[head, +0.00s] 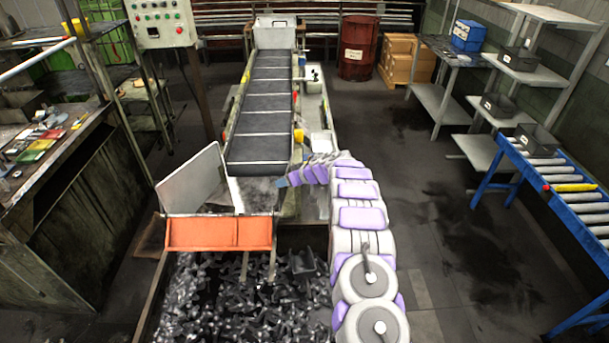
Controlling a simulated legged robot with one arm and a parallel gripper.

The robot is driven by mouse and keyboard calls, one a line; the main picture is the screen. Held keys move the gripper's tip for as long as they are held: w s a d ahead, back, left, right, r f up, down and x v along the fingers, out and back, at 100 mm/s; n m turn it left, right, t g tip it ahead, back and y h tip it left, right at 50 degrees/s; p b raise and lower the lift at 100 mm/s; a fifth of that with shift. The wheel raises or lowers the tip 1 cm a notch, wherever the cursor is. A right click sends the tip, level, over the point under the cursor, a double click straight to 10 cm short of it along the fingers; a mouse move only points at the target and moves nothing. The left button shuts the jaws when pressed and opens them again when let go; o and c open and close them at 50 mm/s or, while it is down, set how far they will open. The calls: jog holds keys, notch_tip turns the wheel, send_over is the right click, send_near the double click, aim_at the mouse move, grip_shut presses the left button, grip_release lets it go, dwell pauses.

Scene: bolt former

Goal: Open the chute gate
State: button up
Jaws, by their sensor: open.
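An orange panel (219,234), which looks like the chute gate, spans the lower end of the chute above the bolt bin. A pale flat plate (190,178) stands tilted at the chute's left side. The conveyor (262,115) runs down to the chute from the back. My white and purple arm reaches up from the lower right and bends left. My gripper (283,183) is at the chute's right side, up and to the right of the orange panel and apart from it. It is open; its fingers are small and hard to make out.
A bin full of dark metal parts (230,300) lies below the chute. A control box (160,22) stands at upper left, a workbench (60,175) at left. A blue roller table (560,190) and shelves are at right. Floor right of my arm is clear.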

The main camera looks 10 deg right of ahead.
jog(key=v, duration=1)
jog(key=shift+d+r, duration=0.2)
jog(key=shift+r, duration=0.15)
jog(key=shift+c, duration=0.3)
